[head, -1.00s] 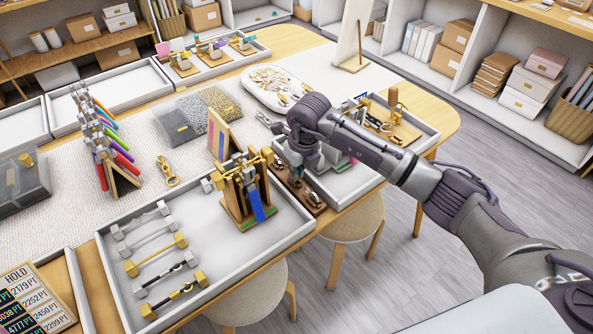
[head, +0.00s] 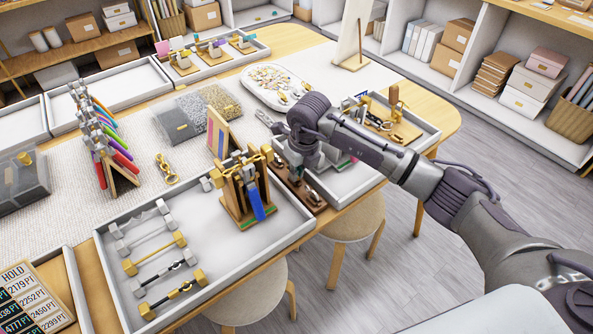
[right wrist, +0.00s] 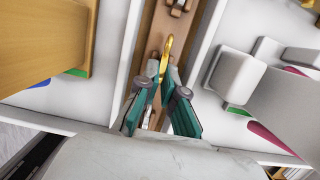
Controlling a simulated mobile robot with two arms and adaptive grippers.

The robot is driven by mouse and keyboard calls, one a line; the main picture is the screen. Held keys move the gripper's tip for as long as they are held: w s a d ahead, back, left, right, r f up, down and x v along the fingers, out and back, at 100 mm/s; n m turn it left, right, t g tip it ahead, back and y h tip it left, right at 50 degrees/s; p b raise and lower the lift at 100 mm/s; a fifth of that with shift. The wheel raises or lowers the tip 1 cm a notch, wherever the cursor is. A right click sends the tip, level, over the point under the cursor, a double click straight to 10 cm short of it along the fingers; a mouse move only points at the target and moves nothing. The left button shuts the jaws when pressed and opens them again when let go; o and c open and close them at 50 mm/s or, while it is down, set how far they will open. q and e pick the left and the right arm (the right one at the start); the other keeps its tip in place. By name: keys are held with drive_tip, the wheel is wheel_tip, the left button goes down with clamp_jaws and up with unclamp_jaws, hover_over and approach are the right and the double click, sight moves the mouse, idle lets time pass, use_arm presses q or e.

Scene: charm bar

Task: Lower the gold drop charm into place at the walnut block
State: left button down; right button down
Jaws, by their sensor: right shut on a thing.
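The gold drop charm (right wrist: 166,52) shows in the right wrist view, at the tips of my right gripper (right wrist: 162,72). The teal fingers are closed together on its near end. The charm is over the walnut block (right wrist: 158,30), a narrow brown strip with metal fittings. I cannot tell whether the charm touches the block. In the head view the walnut block (head: 314,207) lies between two white trays, and my right wrist hides its far part, the charm and the fingertips. My left gripper is not in view.
A wooden stand with a blue strap (head: 256,205) rises close left of the block, in a white tray (head: 110,285). Another white tray (head: 425,150) lies to the right. A board with coloured stripes (head: 220,135) stands behind. Stools (head: 352,218) stand below the table edge.

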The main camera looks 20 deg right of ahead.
idle(0.4)
drive_tip(key=c, duration=1.2)
unclamp_jaws()
drive_tip(key=shift+p+v, duration=2.1)
drive_tip(key=shift+v, duration=0.85)
drive_tip(key=shift+r, duration=0.1)
drive_tip(key=v, duration=1.1)
drive_tip(key=shift+s+r, duration=0.15)
drive_tip(key=shift+r, duration=0.25)
